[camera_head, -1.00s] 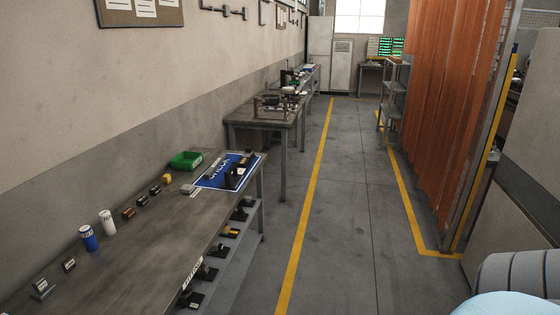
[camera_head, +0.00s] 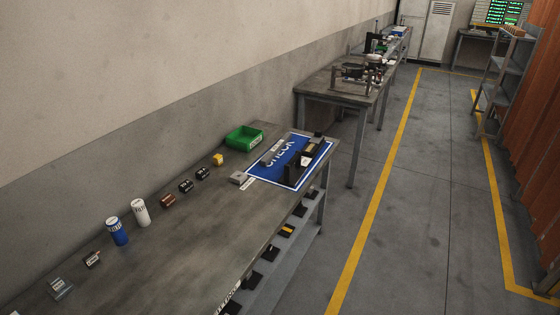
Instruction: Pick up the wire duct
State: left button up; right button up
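I cannot tell for sure which object is the wire duct. A blue mat (camera_head: 262,173) with white lettering lies at the far end of the near workbench (camera_head: 185,245). On it stand a dark upright fixture (camera_head: 291,165) and some small parts too small to name. A grey block (camera_head: 239,177) sits at the mat's left corner. Neither of my grippers is in view.
Along the wall side of the bench stand a blue can (camera_head: 117,232), a white can (camera_head: 140,213), several small dark blocks, a yellow cube (camera_head: 218,160) and a green bin (camera_head: 244,138). A second table (camera_head: 345,88) stands beyond. The floor aisle (camera_head: 400,200) at right is clear.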

aim_at(265, 161)
jog(key=i+l, duration=0.1)
jog(key=i, duration=0.35)
jog(key=i+l+u, duration=0.1)
jog(key=u, duration=0.25)
jog(key=l+u, duration=0.15)
jog(key=u, duration=0.2)
jog(key=i+l+u, duration=0.15)
jog(key=u, duration=0.2)
jog(key=i+l+u, duration=0.1)
jog(key=l+u, duration=0.15)
jog(key=l, duration=0.25)
jog(key=l+u, duration=0.3)
jog(key=l, duration=0.25)
jog(key=l+u, duration=0.1)
jog(key=l, duration=1.9)
jog(key=i, duration=0.1)
